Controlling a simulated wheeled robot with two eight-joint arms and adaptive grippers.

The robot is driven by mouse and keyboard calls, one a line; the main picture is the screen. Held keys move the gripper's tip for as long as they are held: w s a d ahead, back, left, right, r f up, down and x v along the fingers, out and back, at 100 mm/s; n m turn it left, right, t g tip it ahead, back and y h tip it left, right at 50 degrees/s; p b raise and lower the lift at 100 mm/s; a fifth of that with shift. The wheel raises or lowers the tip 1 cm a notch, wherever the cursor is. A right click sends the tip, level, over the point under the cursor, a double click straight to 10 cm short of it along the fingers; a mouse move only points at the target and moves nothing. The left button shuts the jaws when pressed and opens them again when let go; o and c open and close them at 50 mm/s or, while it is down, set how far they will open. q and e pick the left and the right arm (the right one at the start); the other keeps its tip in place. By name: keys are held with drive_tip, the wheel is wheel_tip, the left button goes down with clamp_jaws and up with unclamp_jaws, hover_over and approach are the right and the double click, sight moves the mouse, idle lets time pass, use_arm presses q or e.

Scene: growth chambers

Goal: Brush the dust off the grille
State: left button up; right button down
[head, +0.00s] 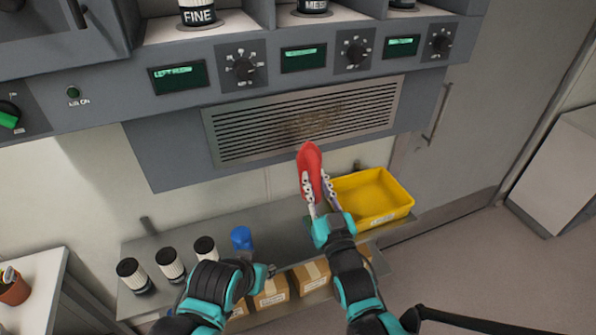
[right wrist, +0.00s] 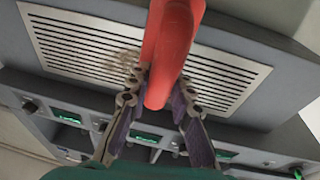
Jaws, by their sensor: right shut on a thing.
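The grille (head: 235,146) is a slotted metal panel below the row of displays and knobs. A brownish dust patch (head: 312,124) lies around its middle, and the dust also shows in the right wrist view (right wrist: 122,62). My right gripper (head: 314,190) is shut on a red tool (head: 309,160), likely the brush; no bristles are visible.
A yellow bin (head: 390,214) stands on the grey shelf (head: 190,234), right of my right gripper. Several black-capped jars (head: 170,262) and a blue item (head: 241,238) stand at left. Cardboard boxes (head: 311,272) sit below. A vertical door handle (head: 437,118) is right of the grille.

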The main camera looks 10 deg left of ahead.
sight(299, 152)
drive_tip(key=s+a+r+n+t+y, duration=0.1)
drive_tip(key=s+a+r+y, duration=0.2)
drive_tip(key=s+r, duration=0.3)
drive_tip(key=w+a, duration=0.3)
drive_tip(key=w, duration=0.3)
drive_tip(key=shift+a+r+b, duration=0.35)
drive_tip(key=shift+b, duration=0.1)
drive_tip(key=shift+w+a, duration=0.5)
drive_tip(key=shift+w, duration=0.35)
drive_tip(key=shift+w+d, duration=0.45)
drive_tip(key=shift+d, duration=0.3)
drive_tip(key=shift+w+d, duration=0.45)
drive_tip(key=shift+d, duration=0.3)
drive_tip(key=w+d+b, duration=0.1)
drive_tip(key=w+d, duration=0.7)
drive_tip(key=d, duration=0.3)
drive_tip(key=shift+d, duration=0.15)
idle(0.3)
drive_tip(key=shift+s+a, duration=0.55)
drive_tip(key=shift+a, duration=0.25)
drive_tip(key=shift+s+a, duration=0.55)
drive_tip(key=shift+a, duration=0.2)
